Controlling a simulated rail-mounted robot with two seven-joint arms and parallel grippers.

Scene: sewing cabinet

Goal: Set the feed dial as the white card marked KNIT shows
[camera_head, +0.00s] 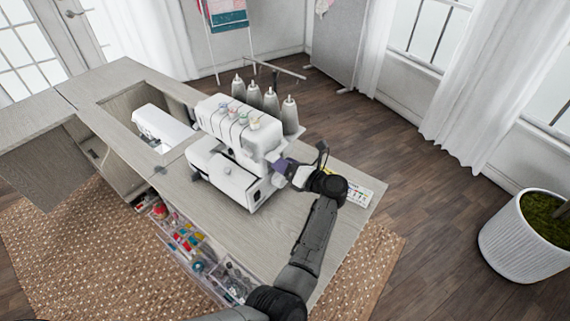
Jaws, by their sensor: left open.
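A white sewing machine (228,181) with several thread cones stands on the wooden cabinet top. My left gripper (284,171) is open at the machine's right end, pointing left towards it. A small purple patch (280,165) shows at the fingertips; I cannot tell whether it belongs to the machine or the gripper. The feed dial cannot be made out, and contact with it cannot be told. A white card with coloured marks (358,194) lies on the cabinet top right of my gripper, partly hidden by my arm. Its writing is too small to read. My right gripper is not in view.
A second white machine (163,129) sits in the cabinet's opening at left. An open drawer (190,247) of sewing supplies juts out in front. Bare cabinet top (270,223) shows in front of the machine. A white planter (521,238) stands far right.

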